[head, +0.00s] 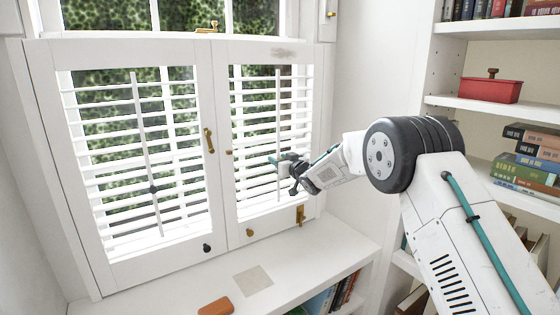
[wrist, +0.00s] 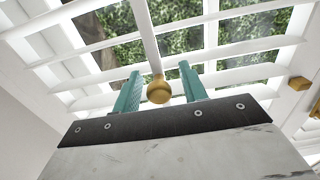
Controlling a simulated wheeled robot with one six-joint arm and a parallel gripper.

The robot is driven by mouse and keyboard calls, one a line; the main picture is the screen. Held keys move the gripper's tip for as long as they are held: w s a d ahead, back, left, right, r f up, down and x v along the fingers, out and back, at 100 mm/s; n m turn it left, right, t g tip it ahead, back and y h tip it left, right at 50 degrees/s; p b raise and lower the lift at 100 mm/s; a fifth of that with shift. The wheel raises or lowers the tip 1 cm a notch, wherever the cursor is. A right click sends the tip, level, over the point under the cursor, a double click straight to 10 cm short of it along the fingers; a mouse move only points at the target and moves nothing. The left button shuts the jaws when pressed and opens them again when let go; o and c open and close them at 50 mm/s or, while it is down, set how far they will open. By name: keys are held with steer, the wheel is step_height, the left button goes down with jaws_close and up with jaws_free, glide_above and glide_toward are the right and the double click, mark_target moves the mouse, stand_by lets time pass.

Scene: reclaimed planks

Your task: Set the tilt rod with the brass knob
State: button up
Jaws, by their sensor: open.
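The brass knob (wrist: 159,90) sits on a white tilt rod (wrist: 146,38) in the wrist view. It lies between the two teal fingers of my gripper (wrist: 159,72), with visible space on both sides. My gripper is open. In the head view my gripper (head: 284,172) is at the right shutter panel's tilt rod (head: 278,105), over its lower half, and hides the knob there. The left panel's tilt rod (head: 140,120) carries a dark knob (head: 152,189) and leans slightly.
White louvres (head: 255,120) lie just behind the rod. The frame has a brass handle (head: 209,140), a brass latch (head: 300,215) and a dark knob (head: 207,248). An orange block (head: 215,307) lies on the sill below. Bookshelves (head: 490,105) stand at right.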

jaws_close()
steer(key=shift+f, duration=2.5)
jaws_free()
steer(key=shift+f, duration=0.1)
steer(key=v, duration=0.8)
steer(key=shift+w, duration=0.15)
